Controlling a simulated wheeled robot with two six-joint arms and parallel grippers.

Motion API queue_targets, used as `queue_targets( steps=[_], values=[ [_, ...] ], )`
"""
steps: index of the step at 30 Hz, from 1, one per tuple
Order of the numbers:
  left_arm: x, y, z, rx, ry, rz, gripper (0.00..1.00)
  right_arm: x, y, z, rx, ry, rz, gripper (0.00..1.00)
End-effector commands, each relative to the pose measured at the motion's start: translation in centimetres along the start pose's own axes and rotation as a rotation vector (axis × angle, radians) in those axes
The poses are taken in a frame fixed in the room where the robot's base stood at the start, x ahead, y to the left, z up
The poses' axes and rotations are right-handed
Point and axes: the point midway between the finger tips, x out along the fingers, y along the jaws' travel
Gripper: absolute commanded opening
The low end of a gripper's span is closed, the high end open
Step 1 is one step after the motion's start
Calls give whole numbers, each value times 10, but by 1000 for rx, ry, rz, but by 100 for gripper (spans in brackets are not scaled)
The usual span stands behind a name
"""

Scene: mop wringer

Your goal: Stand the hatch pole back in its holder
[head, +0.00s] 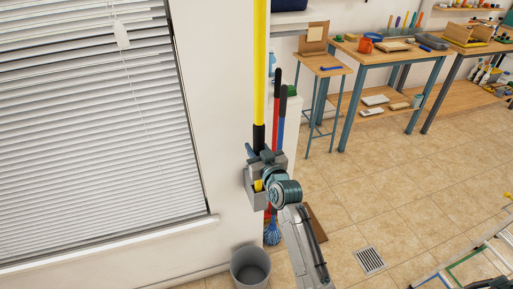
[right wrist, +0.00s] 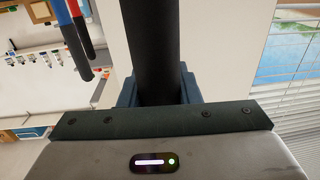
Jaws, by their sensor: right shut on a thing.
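The hatch pole (head: 260,65) is long and yellow with a black grip, and it stands upright beside the wall in the head view. My right gripper (head: 262,158) is shut around the black grip, which also fills the middle of the right wrist view (right wrist: 150,45) between the blue fingers. A grey box-like holder (head: 254,197) is on the wall edge just below the gripper. A short yellow piece shows at the holder's mouth under my gripper; my wrist hides part of it, so I cannot tell how deep it sits. My left gripper is out of view.
Red and blue handles (head: 276,92) stand close behind the pole, above a blue mop head (head: 272,235). A grey bin (head: 250,267) is on the floor below. A window blind (head: 90,120) is left.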

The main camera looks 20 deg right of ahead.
Motion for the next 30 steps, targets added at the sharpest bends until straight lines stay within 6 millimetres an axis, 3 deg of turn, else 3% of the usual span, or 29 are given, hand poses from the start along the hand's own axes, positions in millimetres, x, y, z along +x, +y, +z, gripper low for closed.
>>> queue_targets(
  steps=[26,27,30],
  values=[
    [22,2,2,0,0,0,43,0,0,26,0,2,0,3],
    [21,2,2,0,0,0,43,0,0,26,0,2,0,34],
    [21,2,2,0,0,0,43,0,0,25,0,1,0,54]
  ],
)
